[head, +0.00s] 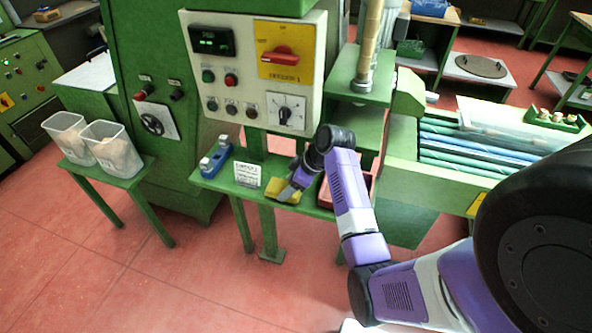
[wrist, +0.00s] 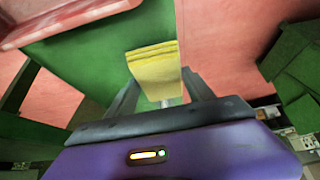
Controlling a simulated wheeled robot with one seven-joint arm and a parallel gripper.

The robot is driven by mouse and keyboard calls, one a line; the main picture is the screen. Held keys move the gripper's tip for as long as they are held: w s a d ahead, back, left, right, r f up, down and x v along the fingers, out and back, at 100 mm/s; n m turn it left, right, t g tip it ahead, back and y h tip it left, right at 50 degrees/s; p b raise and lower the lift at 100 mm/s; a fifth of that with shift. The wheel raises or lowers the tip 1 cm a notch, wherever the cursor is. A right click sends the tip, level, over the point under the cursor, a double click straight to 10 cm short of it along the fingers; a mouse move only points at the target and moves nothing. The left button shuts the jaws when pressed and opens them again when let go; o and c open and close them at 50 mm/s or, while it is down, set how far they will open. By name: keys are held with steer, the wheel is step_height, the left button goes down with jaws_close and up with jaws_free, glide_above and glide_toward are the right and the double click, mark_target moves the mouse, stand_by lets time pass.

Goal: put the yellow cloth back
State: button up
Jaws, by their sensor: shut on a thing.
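The yellow cloth (wrist: 156,72) is folded in layers and sits between the two fingers of my gripper (wrist: 160,90) in the wrist view. My gripper is shut on it. In the head view the cloth (head: 283,190) shows as a small yellow patch at the fingertips of my gripper (head: 288,192), over the narrow green shelf (head: 225,183) below the control panel. I cannot tell whether the cloth touches the shelf. My wrist and arm hide part of the shelf to the right.
A white card (head: 248,174) and a blue holder with white-topped items (head: 215,158) stand left on the shelf. A red tray (head: 367,180) lies right, partly behind my arm. The control panel (head: 255,75) rises behind. Two clear bins (head: 112,150) stand far left.

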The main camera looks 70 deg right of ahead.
steer(key=d, duration=0.4)
steer(key=shift+w+d, duration=0.1)
steer(key=shift+w, duration=0.05)
steer(key=d, duration=0.3)
steer(key=shift+w+d+p, duration=0.15)
steer(key=shift+d+p, duration=0.2)
steer(key=shift+a+f, duration=0.1)
steer(key=shift+f, duration=0.7)
steer(key=shift+f, duration=0.1)
steer(key=o, duration=1.2)
steer(key=b+v, duration=0.1)
steer(key=v, duration=1.1)
